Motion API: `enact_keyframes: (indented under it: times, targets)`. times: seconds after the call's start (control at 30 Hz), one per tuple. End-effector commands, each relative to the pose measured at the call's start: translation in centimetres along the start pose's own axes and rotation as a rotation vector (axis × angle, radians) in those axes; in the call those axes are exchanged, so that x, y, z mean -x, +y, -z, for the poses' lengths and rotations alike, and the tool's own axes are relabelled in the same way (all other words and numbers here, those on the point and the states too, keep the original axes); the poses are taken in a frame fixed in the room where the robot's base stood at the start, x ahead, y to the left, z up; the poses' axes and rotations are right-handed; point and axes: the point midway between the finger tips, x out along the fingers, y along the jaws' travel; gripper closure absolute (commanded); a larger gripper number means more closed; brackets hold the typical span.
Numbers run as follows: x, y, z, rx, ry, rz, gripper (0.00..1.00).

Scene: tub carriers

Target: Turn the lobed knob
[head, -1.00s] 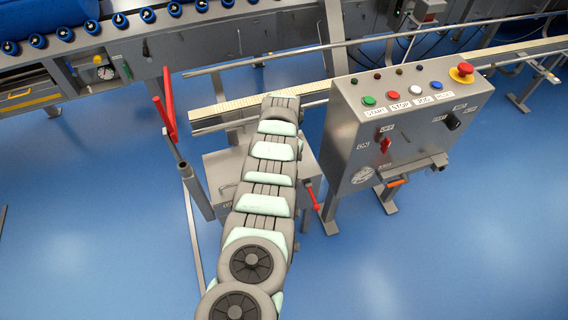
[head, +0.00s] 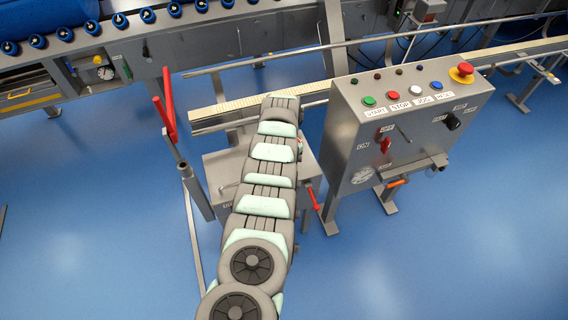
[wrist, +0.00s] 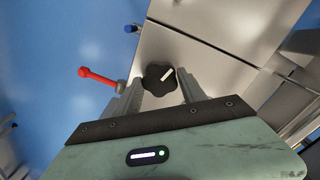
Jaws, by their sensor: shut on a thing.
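The lobed knob (wrist: 153,77) is black with a white pointer line, seen in the wrist view on a grey metal face. Its pointer slants up to the right. My gripper (wrist: 160,80) is shut on it, one finger at its left side and one at its right. In the head view my arm covers the knob and the fingers, above a grey metal box (head: 219,166).
A red-handled lever (wrist: 97,76) is left of the gripper in the wrist view; it also shows at the box's right (head: 313,198). A tall red lever (head: 168,105) stands left of the arm. A control panel (head: 345,125) with buttons stands to the right.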

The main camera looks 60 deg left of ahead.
Motion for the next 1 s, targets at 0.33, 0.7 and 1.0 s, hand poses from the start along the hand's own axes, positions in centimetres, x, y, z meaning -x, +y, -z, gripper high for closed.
enact_keyframes:
  times: [0.33,0.7,1.0]
  targets:
    - [-0.1,0.0,0.0,0.000,-0.001,-0.001,0.30]
    - [1.7,0.1,0.0,0.000,-0.001,0.000,0.30]
    - [7.6,0.0,0.1,-0.001,0.004,0.003,0.30]
